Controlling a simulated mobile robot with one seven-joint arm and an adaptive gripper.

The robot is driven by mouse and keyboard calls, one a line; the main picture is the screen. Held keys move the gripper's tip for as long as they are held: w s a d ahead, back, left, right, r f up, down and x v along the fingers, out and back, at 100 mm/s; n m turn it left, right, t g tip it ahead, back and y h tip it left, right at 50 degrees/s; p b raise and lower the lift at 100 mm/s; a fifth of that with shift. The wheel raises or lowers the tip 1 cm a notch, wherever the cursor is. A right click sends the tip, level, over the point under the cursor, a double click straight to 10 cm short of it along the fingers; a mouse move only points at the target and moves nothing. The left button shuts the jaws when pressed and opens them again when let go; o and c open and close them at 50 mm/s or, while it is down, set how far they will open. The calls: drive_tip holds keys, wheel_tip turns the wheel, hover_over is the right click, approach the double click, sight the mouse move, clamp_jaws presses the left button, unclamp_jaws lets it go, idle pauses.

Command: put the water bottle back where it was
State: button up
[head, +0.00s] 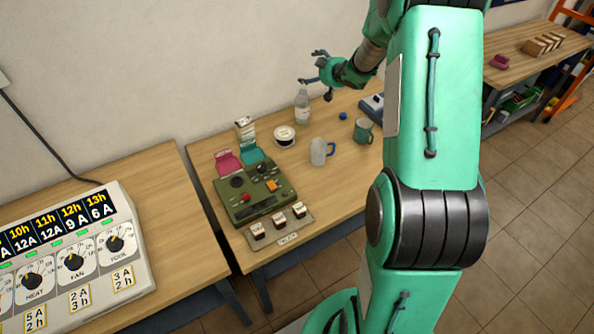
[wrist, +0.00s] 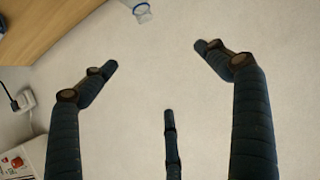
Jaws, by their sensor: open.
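The water bottle (head: 302,106), clear with a pale label, stands upright on the wooden table (head: 345,165), close to the back wall. My gripper (head: 310,67) is above the bottle in the head view, open and apparently apart from it. In the wrist view my gripper (wrist: 158,57) has its fingers spread with nothing between them, facing the pale wall. A small clear, blue-rimmed thing (wrist: 142,12) shows at the top edge there, beyond the fingertips; it may be the bottle's top, but I cannot tell.
A white tape roll (head: 284,136), a pale mug (head: 320,151), a green mug (head: 364,131) and a blue cap (head: 343,115) stand near the bottle. A green device (head: 254,192) sits in front. A control panel (head: 75,255) is on the left table.

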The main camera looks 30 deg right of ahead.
drive_tip(key=s+a+r+m+g+h, duration=0.3)
drive_tip(key=s+a+r+h, duration=0.1)
drive_tip(key=s+a+r, duration=1.4)
drive_tip(key=s+a+g+y, duration=0.1)
drive_tip(key=s+a, duration=0.5)
drive_tip(key=s, duration=0.5)
drive_tip(key=s+a+f+g+y, duration=0.1)
drive_tip(key=s+a+y, duration=0.1)
drive_tip(key=s+a, duration=0.5)
drive_tip(key=s+a+f+g+y, duration=0.1)
drive_tip(key=s+a, duration=0.6)
drive_tip(key=s, duration=0.8)
drive_tip(key=shift+s+n+g+y, duration=0.15)
drive_tip(key=shift+n+g+y, duration=0.15)
drive_tip(key=shift+g, duration=0.2)
